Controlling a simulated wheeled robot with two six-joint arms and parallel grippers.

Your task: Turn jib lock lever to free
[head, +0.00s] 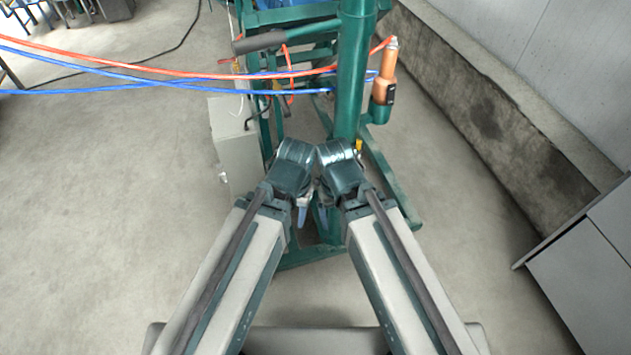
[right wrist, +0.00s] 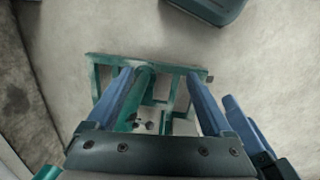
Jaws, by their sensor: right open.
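A green post (head: 354,75) stands upright in front of me on a green base frame (head: 300,259). A small yellow part (head: 358,145) shows low on the post, just beyond my right wrist; I cannot tell whether it is the jib lock lever. My right gripper (right wrist: 160,80) is open and empty in the right wrist view, pointing down over the base frame (right wrist: 105,57). My left gripper (head: 303,214) hangs close beside it in the head view, mostly hidden by its wrist. Blue finger parts beside the right gripper, likely the left gripper's (right wrist: 242,122), show in the right wrist view.
An orange cylindrical tool (head: 385,78) stands in a green holder right of the post. Orange (head: 130,66) and blue (head: 150,88) hoses cross from the left. A grey box (head: 233,140) stands left of the frame. A wall with a ledge runs along the right.

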